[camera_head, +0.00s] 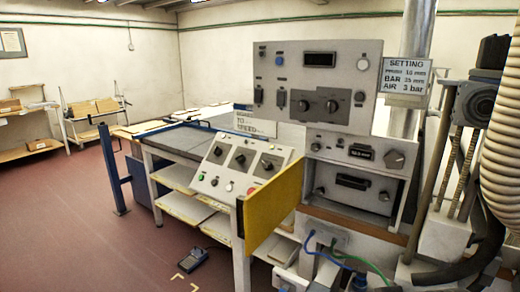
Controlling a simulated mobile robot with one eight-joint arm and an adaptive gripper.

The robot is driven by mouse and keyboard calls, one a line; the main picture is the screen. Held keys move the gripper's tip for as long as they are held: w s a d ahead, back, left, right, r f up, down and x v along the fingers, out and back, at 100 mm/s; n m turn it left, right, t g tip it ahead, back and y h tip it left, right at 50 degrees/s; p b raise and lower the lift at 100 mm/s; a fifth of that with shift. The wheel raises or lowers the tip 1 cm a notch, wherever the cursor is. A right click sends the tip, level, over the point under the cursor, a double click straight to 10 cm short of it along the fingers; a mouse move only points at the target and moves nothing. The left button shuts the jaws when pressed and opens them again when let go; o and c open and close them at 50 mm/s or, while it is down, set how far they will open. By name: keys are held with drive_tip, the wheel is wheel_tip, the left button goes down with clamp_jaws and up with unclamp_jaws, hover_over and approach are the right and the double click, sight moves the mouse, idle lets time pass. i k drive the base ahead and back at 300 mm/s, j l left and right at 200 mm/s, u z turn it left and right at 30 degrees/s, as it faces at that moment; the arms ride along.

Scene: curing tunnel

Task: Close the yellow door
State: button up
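The yellow door (273,207) is a flat upright panel at the lower middle of the head view. It juts out at an angle from the grey equipment, in front of a shelved stand, and appears to stand open. Its right edge is nearest the grey instrument box (357,187). Its left edge reaches out toward the floor side. I cannot make out a handle or the hinges. My gripper is not in view.
A sloped control console (241,167) with knobs sits just behind and left of the door. Blue and green cables (340,258) hang below right. A ribbed hose (503,150) fills the right edge. A foot pedal (193,259) lies on the floor. The red floor at left is open.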

sight(266, 207)
drive_tip(key=i+j+z, duration=0.15)
drive_tip(key=j+z, duration=0.25)
drive_tip(key=j, duration=0.45)
drive_tip(key=j+z, duration=0.35)
drive_tip(key=j, duration=0.55)
drive_tip(key=j+z, duration=0.4)
drive_tip(key=j, duration=0.55)
